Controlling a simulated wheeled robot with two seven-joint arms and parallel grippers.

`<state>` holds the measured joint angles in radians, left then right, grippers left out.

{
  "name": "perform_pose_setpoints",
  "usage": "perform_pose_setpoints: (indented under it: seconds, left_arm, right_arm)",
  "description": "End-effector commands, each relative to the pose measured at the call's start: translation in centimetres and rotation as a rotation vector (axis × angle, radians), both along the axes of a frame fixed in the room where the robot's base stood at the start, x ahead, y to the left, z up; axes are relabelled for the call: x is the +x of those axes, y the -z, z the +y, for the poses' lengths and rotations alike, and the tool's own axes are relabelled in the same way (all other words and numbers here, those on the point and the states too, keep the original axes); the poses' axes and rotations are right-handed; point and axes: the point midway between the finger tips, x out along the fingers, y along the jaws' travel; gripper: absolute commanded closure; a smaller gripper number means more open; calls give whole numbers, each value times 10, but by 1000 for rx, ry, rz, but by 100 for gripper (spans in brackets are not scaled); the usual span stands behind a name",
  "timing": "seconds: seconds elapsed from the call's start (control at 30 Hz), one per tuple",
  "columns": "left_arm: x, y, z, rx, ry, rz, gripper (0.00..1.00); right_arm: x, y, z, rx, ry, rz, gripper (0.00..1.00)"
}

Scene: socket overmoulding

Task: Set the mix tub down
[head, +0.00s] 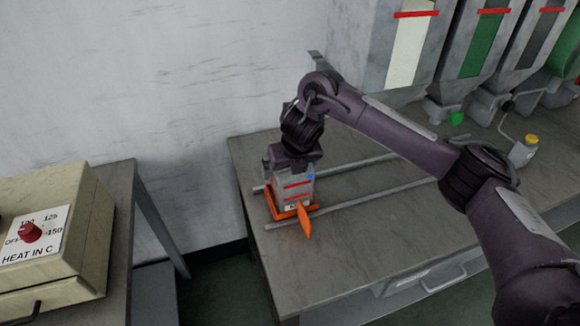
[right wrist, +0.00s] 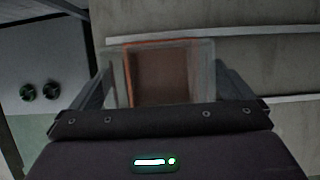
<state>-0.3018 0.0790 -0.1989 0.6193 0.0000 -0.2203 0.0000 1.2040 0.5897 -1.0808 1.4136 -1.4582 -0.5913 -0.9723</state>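The mix tub (head: 298,186) is a pale grey box with red lines on its side. It stands upright at the orange cradle (head: 282,212) on the bench rails; I cannot tell whether its full weight rests there. My right gripper (head: 291,168) is directly above the tub, pointing down. In the right wrist view, its fingers (right wrist: 163,85) lie along two opposite sides of the tub and appear to touch them. The tub's reddish-brown inside (right wrist: 165,75) shows between them. My left gripper is not in view.
Two metal rails (head: 375,200) run along the bench (head: 350,260) to the right. Hoppers (head: 480,45) stand at the back right, near a small yellow-capped bottle (head: 524,150). A beige heater box (head: 60,235) with a red knob is at the left, across a gap.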

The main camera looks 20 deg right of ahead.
Motion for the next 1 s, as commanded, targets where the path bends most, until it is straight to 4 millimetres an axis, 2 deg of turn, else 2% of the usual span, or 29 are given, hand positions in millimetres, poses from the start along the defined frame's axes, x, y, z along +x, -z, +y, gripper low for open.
perform_pose_setpoints:
  seconds: [0.13,0.23,0.5,0.7,0.8,1.0]
  left_arm:
    - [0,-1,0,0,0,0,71]
    - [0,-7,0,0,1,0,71]
    - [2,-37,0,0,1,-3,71]
    - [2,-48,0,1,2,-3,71]
    - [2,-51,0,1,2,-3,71]
    - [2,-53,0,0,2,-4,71]
  right_arm:
    - [0,-2,0,0,0,-1,0]
    - [-1,-11,0,-2,-1,-3,0]
    - [-21,-64,-2,-4,-3,-7,0]
    - [-36,-96,-2,-2,-2,-5,0]
    - [-41,-106,-2,-1,-1,-4,0]
    - [-46,-113,-2,0,0,0,0]
